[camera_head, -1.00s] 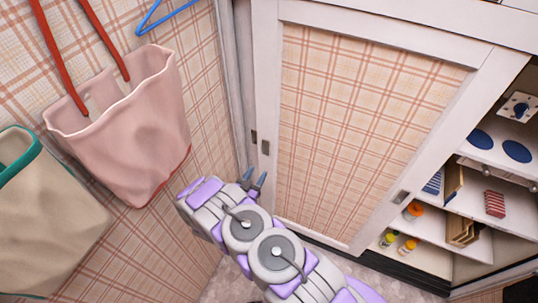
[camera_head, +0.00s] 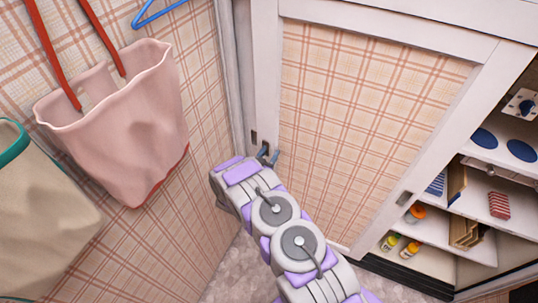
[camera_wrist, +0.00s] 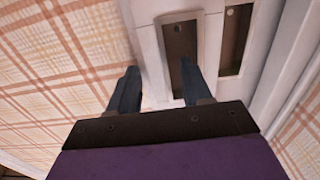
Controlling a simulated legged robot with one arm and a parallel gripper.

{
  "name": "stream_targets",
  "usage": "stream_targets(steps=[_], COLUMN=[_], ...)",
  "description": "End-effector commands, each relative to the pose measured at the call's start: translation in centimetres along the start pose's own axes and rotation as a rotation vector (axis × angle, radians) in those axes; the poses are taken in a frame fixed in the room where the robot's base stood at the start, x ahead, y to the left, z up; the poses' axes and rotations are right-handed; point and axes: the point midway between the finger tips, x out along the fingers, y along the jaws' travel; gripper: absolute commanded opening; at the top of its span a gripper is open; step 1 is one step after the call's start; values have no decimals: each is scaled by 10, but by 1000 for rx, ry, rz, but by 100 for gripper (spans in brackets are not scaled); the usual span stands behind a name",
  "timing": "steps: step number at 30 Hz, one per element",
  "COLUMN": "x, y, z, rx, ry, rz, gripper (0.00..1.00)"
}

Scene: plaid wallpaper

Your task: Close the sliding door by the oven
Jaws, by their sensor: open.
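The sliding door (camera_head: 365,120) has a plaid panel in a white frame. It stands at the left of the cabinet, leaving the right side open. It also shows in the wrist view (camera_wrist: 60,65). A dark recessed handle (camera_wrist: 180,45) is on its left stile, and a second handle (camera_head: 403,198) is at its right edge. My gripper (camera_head: 269,153) is open and empty at the left stile. In the wrist view my gripper (camera_wrist: 158,64) has its right fingertip at the recess's lower end and its left fingertip over the stile's panel side. I cannot tell whether they touch. No oven is recognisable.
A pink bag (camera_head: 120,125) and a beige bag with green trim (camera_head: 45,215) hang on the left wall, close to my arm. Open shelves (camera_head: 480,205) at the right hold bottles and small items. Another recess (camera_wrist: 234,38) sits beside the handle.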

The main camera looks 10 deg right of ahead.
Motion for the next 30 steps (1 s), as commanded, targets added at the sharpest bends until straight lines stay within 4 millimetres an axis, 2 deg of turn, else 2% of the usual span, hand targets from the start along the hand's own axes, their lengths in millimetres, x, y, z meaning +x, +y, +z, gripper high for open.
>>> stream_targets(steps=[2,18,30], x=[0,0,0], y=[0,0,0], z=[0,0,0], rx=[0,0,0], ry=[0,-1,0], rz=[1,0,-1], gripper=[49,0,0])
